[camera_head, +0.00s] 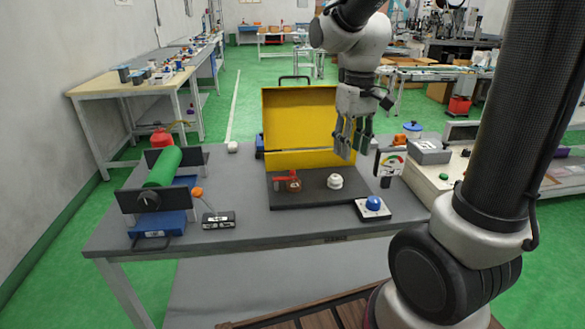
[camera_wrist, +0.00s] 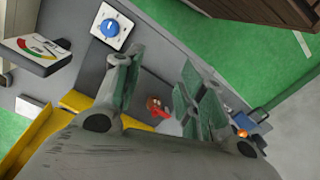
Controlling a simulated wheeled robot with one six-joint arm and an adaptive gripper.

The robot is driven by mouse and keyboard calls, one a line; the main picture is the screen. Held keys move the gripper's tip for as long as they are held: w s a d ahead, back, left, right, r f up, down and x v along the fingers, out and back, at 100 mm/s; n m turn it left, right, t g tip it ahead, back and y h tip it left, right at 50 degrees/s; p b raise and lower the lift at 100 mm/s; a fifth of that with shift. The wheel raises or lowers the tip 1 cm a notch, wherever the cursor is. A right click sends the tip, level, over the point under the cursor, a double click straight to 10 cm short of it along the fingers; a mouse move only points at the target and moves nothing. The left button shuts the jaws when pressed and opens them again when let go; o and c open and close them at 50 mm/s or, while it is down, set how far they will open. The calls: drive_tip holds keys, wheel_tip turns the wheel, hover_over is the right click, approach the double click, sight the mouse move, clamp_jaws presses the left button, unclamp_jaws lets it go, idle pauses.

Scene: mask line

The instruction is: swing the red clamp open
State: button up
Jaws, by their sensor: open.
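The red clamp (camera_head: 287,181) sits on the dark board (camera_head: 310,200) on the grey table, left of a white round knob (camera_head: 335,181). In the wrist view the red clamp (camera_wrist: 157,106) shows small between my fingers, beyond the fingertips. My gripper (camera_head: 352,140) is open and empty. It hangs above the back right of the board, in front of the yellow panel, apart from the clamp. In the wrist view my gripper (camera_wrist: 160,75) has its fingers spread. Fine detail of the clamp is too small to tell.
A yellow upright panel (camera_head: 298,118) stands behind the board. A blue knob (camera_head: 373,203) on a white plate and a gauge (camera_head: 391,163) stand to the right. A green roller (camera_head: 163,167) and an orange-tipped lever (camera_head: 197,192) stand to the left. The table's front strip is clear.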

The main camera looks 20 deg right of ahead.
drive_tip(key=w+a+f+n, duration=0.2)
drive_tip(key=w+f, duration=0.1)
drive_tip(key=w, duration=0.3)
drive_tip(key=w+a+f+n+g, duration=0.1)
drive_tip(key=w+a+f+n, duration=0.2)
drive_tip(key=w, duration=0.3)
drive_tip(key=w+a+f+n+g, duration=0.1)
drive_tip(key=w+a+f+n, duration=0.1)
drive_tip(key=w+f, duration=0.2)
drive_tip(key=shift+w+a+f+n, duration=0.1)
drive_tip(key=shift+w+n, duration=0.1)
drive_tip(key=shift+w, duration=0.6)
drive_tip(key=shift+w+a+f+n, duration=0.1)
drive_tip(key=shift+w+n, duration=0.1)
drive_tip(key=shift+w, duration=0.55)
drive_tip(key=f+n, duration=0.2)
drive_tip(key=f, duration=0.1)
drive_tip(key=a+f+n, duration=0.1)
drive_tip(key=f+n, duration=0.1)
drive_tip(key=shift+w+f+y, duration=0.1)
drive_tip(key=shift+f+y, duration=0.15)
drive_tip(key=shift+y, duration=0.05)
clamp_jaws()
